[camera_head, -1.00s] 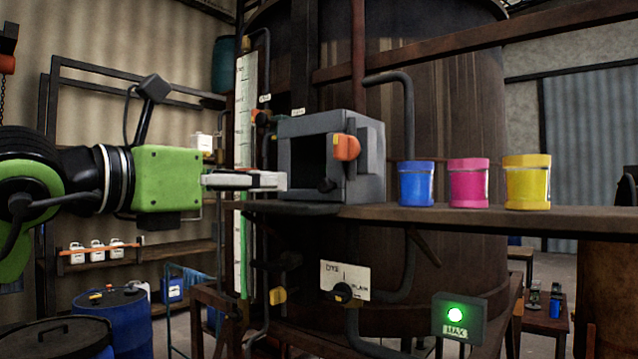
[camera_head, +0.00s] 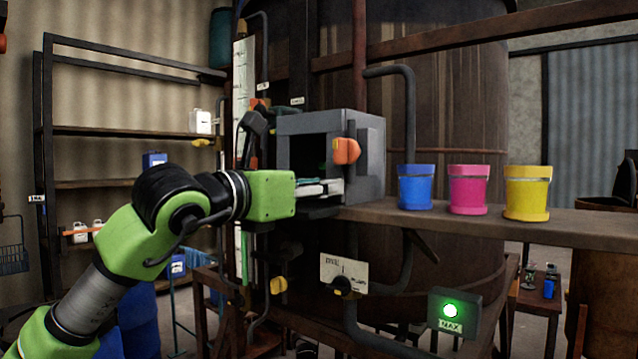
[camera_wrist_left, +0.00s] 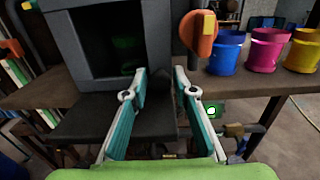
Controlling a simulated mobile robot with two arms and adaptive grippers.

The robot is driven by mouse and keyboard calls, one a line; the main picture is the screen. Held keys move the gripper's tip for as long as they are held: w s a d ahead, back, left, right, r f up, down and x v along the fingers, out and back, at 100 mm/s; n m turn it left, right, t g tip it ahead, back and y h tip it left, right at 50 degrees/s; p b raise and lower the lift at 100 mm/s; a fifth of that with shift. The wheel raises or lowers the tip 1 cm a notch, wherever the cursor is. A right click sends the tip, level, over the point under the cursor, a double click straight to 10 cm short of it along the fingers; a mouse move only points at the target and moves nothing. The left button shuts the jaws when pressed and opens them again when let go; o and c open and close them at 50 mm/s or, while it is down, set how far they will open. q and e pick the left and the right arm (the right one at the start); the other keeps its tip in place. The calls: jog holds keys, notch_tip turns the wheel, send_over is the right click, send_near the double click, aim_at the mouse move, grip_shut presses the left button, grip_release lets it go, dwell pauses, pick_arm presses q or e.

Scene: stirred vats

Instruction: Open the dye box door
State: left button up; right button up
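The dye box (camera_head: 370,150) is a grey box on the wooden shelf, with a dark square opening in its front; it fills the top left of the left wrist view (camera_wrist_left: 158,40). I cannot tell whether the opening is bare or has a dark pane. An orange knob (camera_head: 346,150) with a yellow mark sits at the right of the front, also in the left wrist view (camera_wrist_left: 198,33). My left gripper (camera_head: 335,186) is low in front of the box. In the left wrist view its fingers (camera_wrist_left: 160,76) are apart with nothing between them, below and left of the knob. My right gripper is not in view.
Blue (camera_head: 415,187), pink (camera_head: 467,190) and yellow (camera_head: 527,193) pots stand on the shelf (camera_head: 560,222) right of the box. A dark flat plate (camera_wrist_left: 85,122) lies below the opening. A dye dial panel (camera_head: 344,272) and a green-lit box (camera_head: 454,312) are lower down.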

pick_arm(q)
grip_shut()
jog(key=shift+s+a, duration=0.1)
